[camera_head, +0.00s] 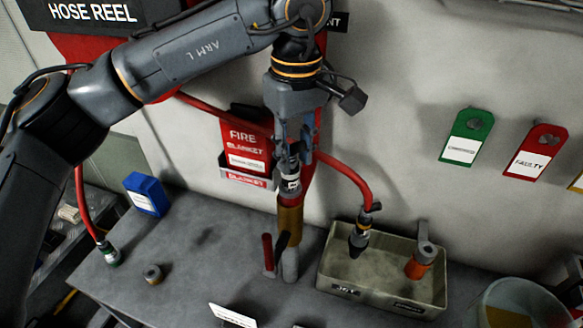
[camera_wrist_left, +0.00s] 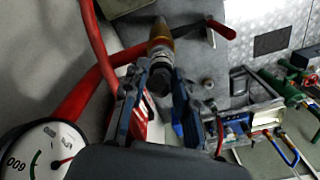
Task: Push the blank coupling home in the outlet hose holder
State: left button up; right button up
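My left gripper (camera_head: 294,168) points down above the bench, its fingers around the blank coupling (camera_head: 290,183), a dark and silver piece with a white label. In the left wrist view the blue fingers of the gripper (camera_wrist_left: 159,75) appear closed on both sides of the coupling's dark end (camera_wrist_left: 159,84). The coupling is in line with a brass-coloured cylinder (camera_head: 290,216) just beyond it; how deep it sits cannot be seen. Below is the grey holder post (camera_head: 290,264) with a red lever (camera_head: 267,251) beside it. My right gripper is not in view.
A beige tray (camera_head: 336,256) at the right holds a hose end (camera_head: 359,238) and an orange-based part (camera_head: 419,264). A red hose (camera_head: 345,172) runs behind my gripper. A blue box (camera_head: 146,193) and a small ring (camera_head: 153,273) stand on the left of the bench.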

pick_arm(q)
grip_shut()
jog(key=shift+r, duration=0.2)
jog(key=shift+r+p, duration=0.6)
jog(key=shift+r, duration=0.35)
jog(key=shift+r, duration=0.1)
jog(key=shift+d+r+p, duration=0.2)
jog(key=shift+r+p, duration=0.1)
jog(key=shift+p, duration=0.05)
jog(key=shift+a+r, duration=0.15)
jog(key=shift+r, duration=0.15)
jog(key=shift+r+p, duration=1.45)
jog(key=shift+r, duration=0.55)
